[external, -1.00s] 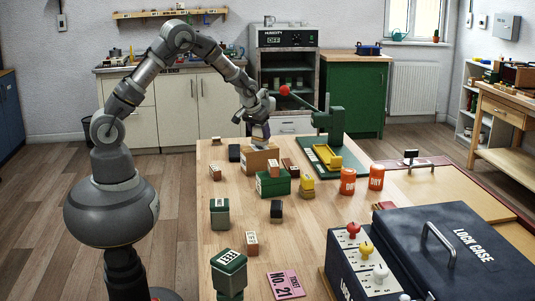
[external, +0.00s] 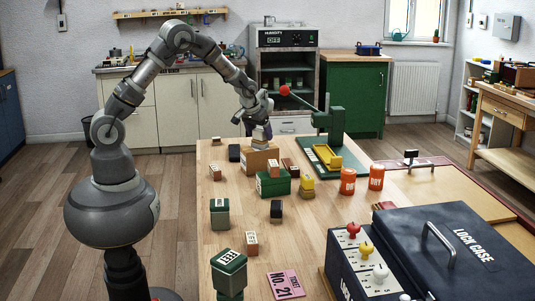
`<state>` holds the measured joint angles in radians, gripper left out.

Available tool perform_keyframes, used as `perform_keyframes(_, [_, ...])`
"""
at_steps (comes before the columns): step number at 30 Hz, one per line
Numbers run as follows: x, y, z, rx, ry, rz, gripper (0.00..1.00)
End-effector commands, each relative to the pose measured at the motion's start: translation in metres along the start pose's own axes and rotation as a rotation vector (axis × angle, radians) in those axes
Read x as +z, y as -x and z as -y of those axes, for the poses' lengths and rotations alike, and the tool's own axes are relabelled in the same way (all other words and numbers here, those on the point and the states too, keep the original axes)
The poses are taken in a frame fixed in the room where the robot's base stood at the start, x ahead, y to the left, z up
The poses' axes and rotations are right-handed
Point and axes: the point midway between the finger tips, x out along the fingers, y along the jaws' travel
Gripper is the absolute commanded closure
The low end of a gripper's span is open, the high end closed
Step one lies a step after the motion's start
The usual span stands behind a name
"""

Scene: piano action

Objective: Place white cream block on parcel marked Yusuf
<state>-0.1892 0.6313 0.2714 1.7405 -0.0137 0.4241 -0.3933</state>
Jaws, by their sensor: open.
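My gripper (external: 256,118) is open at the far end of the table, just above a small pale block (external: 261,138), probably the white cream block. The pale block rests on a brown parcel-like box (external: 257,162); the gripper partly hides its top. A dark purple part shows beside the gripper, and I cannot tell whether it belongs to it. A green box (external: 273,184) stands in front of the brown one with a small block on top. The name Yusuf cannot be read on any box.
Several small blocks and boxes stand around, including a dark block (external: 276,210), a green-topped box (external: 219,214) and a yellow piece (external: 307,187). A green lever press (external: 334,135) stands right of the gripper. Two orange jars (external: 348,182) and a lock case (external: 455,250) lie further right.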

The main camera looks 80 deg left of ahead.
Motion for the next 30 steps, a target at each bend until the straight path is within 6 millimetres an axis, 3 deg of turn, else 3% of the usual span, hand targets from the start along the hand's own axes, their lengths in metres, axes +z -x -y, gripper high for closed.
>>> perform_keyframes(6, [-0.002, 0.056, -0.001, 0.003, 0.000, -0.003, 0.15])
perform_keyframes(12, [-0.001, 0.095, -0.001, 0.002, -0.001, -0.002, 0.15])
perform_keyframes(16, [-0.001, 0.107, 0.000, 0.001, 0.000, 0.000, 0.15])
perform_keyframes(26, [-0.003, 0.116, -0.004, 0.013, -0.006, -0.011, 0.15])
perform_keyframes(29, [-0.019, 0.153, -0.025, 0.078, -0.046, -0.071, 0.15])
perform_keyframes(30, [-0.029, 0.179, -0.039, 0.120, -0.073, -0.113, 0.15])
